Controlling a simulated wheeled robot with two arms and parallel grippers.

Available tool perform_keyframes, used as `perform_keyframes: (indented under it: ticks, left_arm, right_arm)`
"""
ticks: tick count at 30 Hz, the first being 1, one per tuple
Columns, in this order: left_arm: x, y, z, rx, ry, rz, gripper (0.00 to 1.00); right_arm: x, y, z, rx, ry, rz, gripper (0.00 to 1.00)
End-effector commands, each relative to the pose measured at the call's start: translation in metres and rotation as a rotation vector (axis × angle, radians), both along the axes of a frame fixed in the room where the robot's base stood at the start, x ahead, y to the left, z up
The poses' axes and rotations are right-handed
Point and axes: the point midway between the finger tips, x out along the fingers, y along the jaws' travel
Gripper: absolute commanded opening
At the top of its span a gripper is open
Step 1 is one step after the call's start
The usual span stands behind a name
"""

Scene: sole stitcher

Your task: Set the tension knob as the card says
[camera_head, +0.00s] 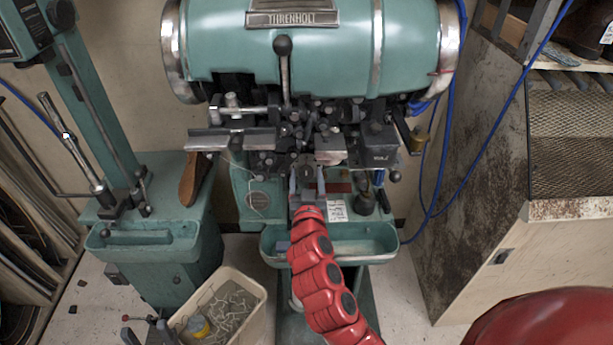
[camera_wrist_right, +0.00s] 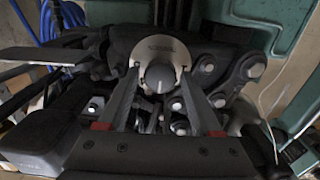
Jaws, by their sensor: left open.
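The tension knob (camera_wrist_right: 160,79) is a dark round knob in front of a pale disc (camera_wrist_right: 159,51) on the machine, seen in the right wrist view. Marks on the disc are too small to read. My right gripper (camera_wrist_right: 160,74) is open, with one finger on each side of the knob and a visible gap to it. In the head view my right gripper (camera_head: 306,180) is at the middle of the machine front. A white card (camera_head: 337,210) hangs just right of it; its writing is unreadable. My left gripper (camera_head: 146,332) is open and empty, low at the left, partly cut off by the frame.
The green stitcher (camera_head: 345,45) carries levers and linkages around the knob. A green tray (camera_head: 375,243) juts out below. A bin of tangled thread (camera_head: 254,290) stands on the floor near my left gripper. A worn cabinet (camera_head: 470,170) stands right.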

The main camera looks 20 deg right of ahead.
Motion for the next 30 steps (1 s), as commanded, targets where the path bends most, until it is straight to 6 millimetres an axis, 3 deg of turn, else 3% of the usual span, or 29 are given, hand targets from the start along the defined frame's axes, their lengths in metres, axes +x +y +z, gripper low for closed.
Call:
perform_keyframes:
  ticks: [1, 10, 20, 30]
  left_arm:
    - [0.0, 0.0, 0.0, 0.0, 0.0, 0.0, 0.5]
    - [0.0, 0.0, 0.0, 0.0, 0.0, 0.0, 0.5]
    - [0.0, 0.0, -0.003, 0.0, 0.0, 0.0, 0.5]
    - [0.0, 0.0, -0.016, 0.0, 0.0, 0.0, 0.5]
  right_arm:
    - [0.0, 0.0, 0.0, 0.0, 0.0, 0.0, 0.55]
    - [0.0, 0.0, 0.0, 0.0, 0.0, 0.0, 0.01]
    - [0.0, 0.0, -0.001, -0.03, 0.008, 0.0, 0.0]
    - [0.0, 0.002, 0.0, -0.233, 0.061, 0.003, 0.0]
